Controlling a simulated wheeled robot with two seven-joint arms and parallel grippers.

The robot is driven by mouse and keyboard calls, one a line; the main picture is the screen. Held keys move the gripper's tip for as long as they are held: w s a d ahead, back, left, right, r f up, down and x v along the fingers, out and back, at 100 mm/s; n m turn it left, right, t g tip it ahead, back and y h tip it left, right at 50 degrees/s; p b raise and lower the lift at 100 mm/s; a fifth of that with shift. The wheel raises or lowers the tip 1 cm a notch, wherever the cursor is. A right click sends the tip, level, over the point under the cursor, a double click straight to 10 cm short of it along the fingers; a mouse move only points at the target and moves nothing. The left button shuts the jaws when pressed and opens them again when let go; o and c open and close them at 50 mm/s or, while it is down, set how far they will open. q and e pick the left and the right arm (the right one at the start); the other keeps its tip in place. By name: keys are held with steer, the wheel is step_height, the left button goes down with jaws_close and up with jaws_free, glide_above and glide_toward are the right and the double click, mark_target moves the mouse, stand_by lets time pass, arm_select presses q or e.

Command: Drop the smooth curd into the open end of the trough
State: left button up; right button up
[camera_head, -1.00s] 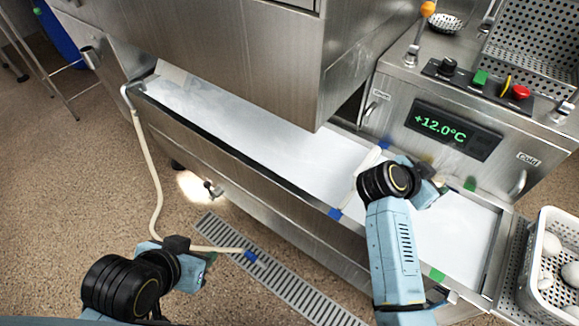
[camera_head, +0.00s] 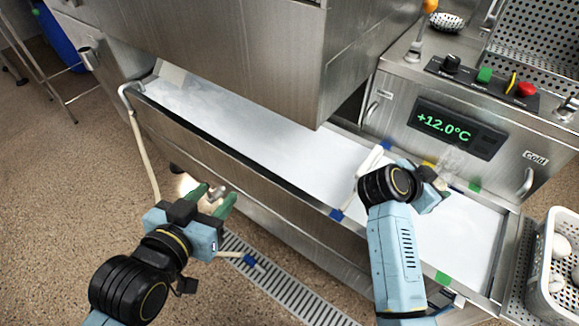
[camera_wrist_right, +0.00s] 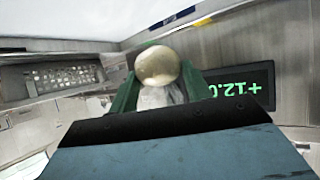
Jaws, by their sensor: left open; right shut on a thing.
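The trough (camera_head: 262,143) is a long steel channel filled with white liquid, running from upper left to lower right. A pale bar (camera_head: 369,163) with blue ends crosses it. My right gripper (camera_wrist_right: 160,78) is shut on a smooth, round, cream-coloured curd (camera_wrist_right: 157,66), seen between its green fingers in the right wrist view. In the head view this gripper is above the trough's right section, by the panel, and its wrist hides most of the grip. My left gripper (camera_head: 212,197) is open in front of the trough's front wall, its green fingers around a small metal tap; contact cannot be told.
A white perforated basket (camera_head: 540,293) with pale round pieces stands at the lower right. The control panel (camera_head: 459,128) reads +12.0°C behind the trough. A hose (camera_head: 143,150) hangs from the trough's left end. A floor grate (camera_head: 285,285) lies in front.

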steer(key=o, duration=1.1)
steer(key=shift+o, duration=0.2)
